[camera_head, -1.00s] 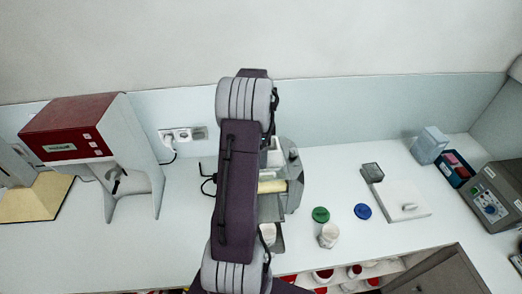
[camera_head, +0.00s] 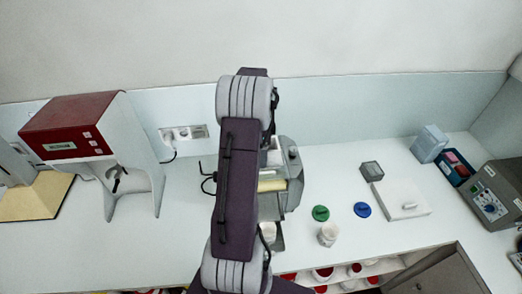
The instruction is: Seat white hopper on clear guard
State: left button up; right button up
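A grey mill (camera_head: 292,172) with a cream roller (camera_head: 271,185) stands on the counter, its left part hidden behind one of my arms. A pale block-like part (camera_head: 275,158) shows at the top of the mill beside the arm. I cannot tell whether this is the white hopper, or make out the clear guard. A small white faceted vessel (camera_head: 328,234) stands on the counter right of the mill. My arm rises through the middle of the view and covers much of the mill. Neither gripper's fingers can be seen.
A green lid (camera_head: 320,213) and a blue lid (camera_head: 362,210) lie right of the mill. Farther right are a small grey box (camera_head: 372,171), a white slab (camera_head: 402,199) and a grey control unit (camera_head: 493,196). A red-and-white machine (camera_head: 85,135) stands left, with clear counter before it.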

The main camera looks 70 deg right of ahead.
jog(key=shift+f, duration=0.1)
jog(key=o, duration=1.5)
jog(key=shift+c, duration=0.2)
jog(key=shift+r, duration=0.25)
notch_tip(320, 180, up, 9)
jog(key=b, duration=0.2)
jog(key=shift+f, duration=0.2)
jog(key=shift+w, duration=0.1)
